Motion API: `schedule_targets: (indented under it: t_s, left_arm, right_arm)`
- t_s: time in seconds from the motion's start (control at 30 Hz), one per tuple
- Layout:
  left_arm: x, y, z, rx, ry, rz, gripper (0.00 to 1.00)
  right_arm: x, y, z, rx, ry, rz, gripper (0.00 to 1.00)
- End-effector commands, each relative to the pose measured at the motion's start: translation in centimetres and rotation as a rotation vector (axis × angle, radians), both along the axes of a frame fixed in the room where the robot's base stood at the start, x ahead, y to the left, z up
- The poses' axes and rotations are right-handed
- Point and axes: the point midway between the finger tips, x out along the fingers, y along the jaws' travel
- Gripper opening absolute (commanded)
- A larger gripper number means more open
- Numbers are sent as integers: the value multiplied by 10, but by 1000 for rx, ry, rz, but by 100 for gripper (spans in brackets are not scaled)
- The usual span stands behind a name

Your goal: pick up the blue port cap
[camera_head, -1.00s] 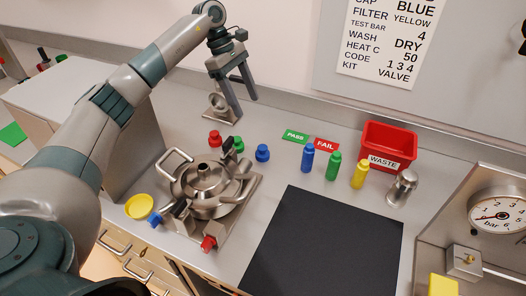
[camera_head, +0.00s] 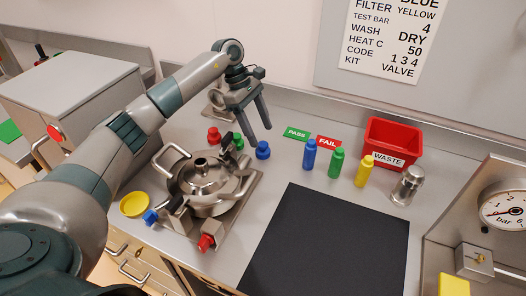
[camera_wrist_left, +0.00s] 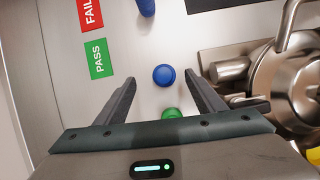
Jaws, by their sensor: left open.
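The blue port cap (camera_head: 263,150) stands on the steel bench between the steel vessel and the PASS label. In the left wrist view the cap (camera_wrist_left: 164,75) is a round blue knob, seen from above and centred ahead of the fingers. My left gripper (camera_head: 259,136) is open and empty, its fingers pointing down, above and just behind the cap. In the left wrist view my left gripper (camera_wrist_left: 164,92) has its fingers apart, with the cap a little beyond the line of their tips. My right gripper is not in view.
A green cap (camera_head: 238,142) and a red cap (camera_head: 213,135) stand left of the blue one. The steel vessel (camera_head: 205,185) is in front. Blue, green and yellow bottles (camera_head: 309,155) stand to the right, before a red waste bin (camera_head: 391,142). A black mat (camera_head: 325,240) lies clear.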

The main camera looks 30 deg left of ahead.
Motion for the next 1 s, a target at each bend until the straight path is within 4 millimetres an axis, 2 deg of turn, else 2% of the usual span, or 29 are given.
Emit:
schedule_targets:
  t_s: [0.47,0.8,1.0]
  left_arm:
    - [-1,-2,-6,0,0,0,63]
    - [-7,-14,-44,-1,2,-1,63]
    - [-6,-18,-52,1,0,-1,63]
  right_arm:
    - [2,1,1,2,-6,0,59]
    - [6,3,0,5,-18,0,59]
    - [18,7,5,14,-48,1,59]
